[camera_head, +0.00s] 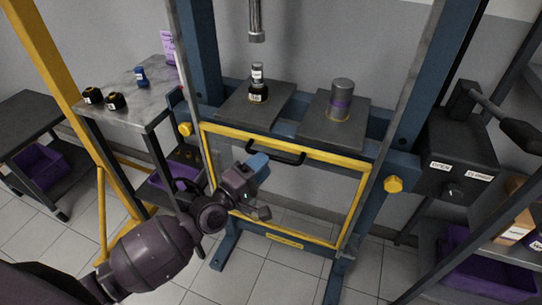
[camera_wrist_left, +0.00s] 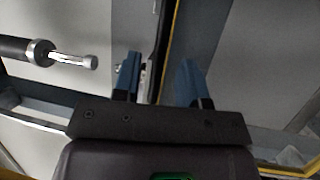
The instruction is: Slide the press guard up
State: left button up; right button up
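The press guard (camera_head: 335,157) is a yellow-framed, see-through panel in the lower front of the blue press. Its top rail sits just below the level of the two press plates. A black bar handle (camera_head: 285,160) is fixed below the top rail. The right gripper is not in view.
Dark plates (camera_head: 242,112) on the press carry a small labelled bottle (camera_head: 258,86) and a grey cylinder (camera_head: 341,100). The press ram (camera_head: 256,22) hangs above. A side table (camera_head: 150,103) stands left; a black box with a lever (camera_head: 460,150) stands right.

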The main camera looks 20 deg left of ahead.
aim_at(271, 155)
pick_arm(q)
jog(key=shift+x, duration=1.9)
grip_shut()
